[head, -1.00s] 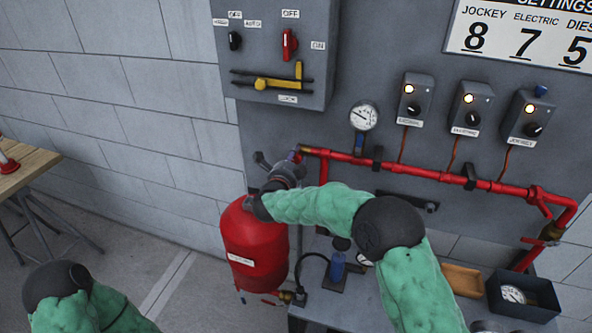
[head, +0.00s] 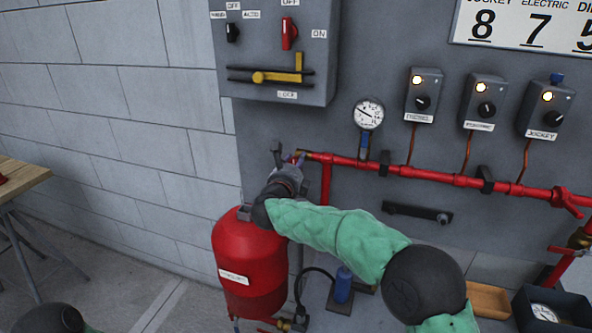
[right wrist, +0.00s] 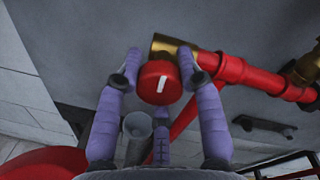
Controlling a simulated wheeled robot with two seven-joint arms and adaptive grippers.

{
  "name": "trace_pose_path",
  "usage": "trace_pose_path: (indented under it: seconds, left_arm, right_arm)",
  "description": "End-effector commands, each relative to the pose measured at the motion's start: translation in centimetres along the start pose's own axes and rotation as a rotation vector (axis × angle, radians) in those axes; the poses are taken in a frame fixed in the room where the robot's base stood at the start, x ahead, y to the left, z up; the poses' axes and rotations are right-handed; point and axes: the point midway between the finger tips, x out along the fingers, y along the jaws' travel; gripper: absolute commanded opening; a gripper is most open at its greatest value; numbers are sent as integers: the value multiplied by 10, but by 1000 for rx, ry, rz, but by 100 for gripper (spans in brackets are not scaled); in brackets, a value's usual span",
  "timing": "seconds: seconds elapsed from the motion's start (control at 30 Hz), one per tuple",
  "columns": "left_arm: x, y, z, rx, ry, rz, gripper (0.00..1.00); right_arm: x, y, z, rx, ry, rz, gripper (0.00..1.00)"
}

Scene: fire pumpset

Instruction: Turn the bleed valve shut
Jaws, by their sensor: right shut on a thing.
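The bleed valve's red round knob (right wrist: 158,84) shows in the right wrist view, with a white mark standing nearly upright on its face. It sits by a brass fitting (right wrist: 172,46) at the end of the red pipe. My right gripper (right wrist: 160,66) has its purple fingers on both sides of the knob and is shut on it. In the head view my right gripper (head: 288,158) is at the pipe's left end and hides most of the knob. Only part of my left arm shows at the lower left; its gripper is out of view.
A red tank (head: 247,262) stands below my right gripper. The red pipe (head: 430,175) runs right along the grey panel, with a gauge (head: 368,114) above it. A control box (head: 275,50) hangs above.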

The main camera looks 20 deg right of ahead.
Motion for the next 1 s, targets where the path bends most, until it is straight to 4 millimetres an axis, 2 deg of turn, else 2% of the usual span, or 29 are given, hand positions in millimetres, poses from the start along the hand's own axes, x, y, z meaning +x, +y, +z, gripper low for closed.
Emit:
trace_pose_path:
  seconds: [0.67,0.7,0.77,1.0]
  left_arm:
    - [5,-2,0,0,0,0,40]
    - [5,-2,0,0,0,0,40]
    - [5,-2,0,0,0,0,40]
    - [6,-2,0,0,0,0,40]
  right_arm:
    - [-1,0,3,62,-11,0,5]
    - [-1,0,3,62,-11,0,43]
    - [-1,-1,3,62,-11,-1,60]
    - [0,-1,2,62,-8,-2,62]
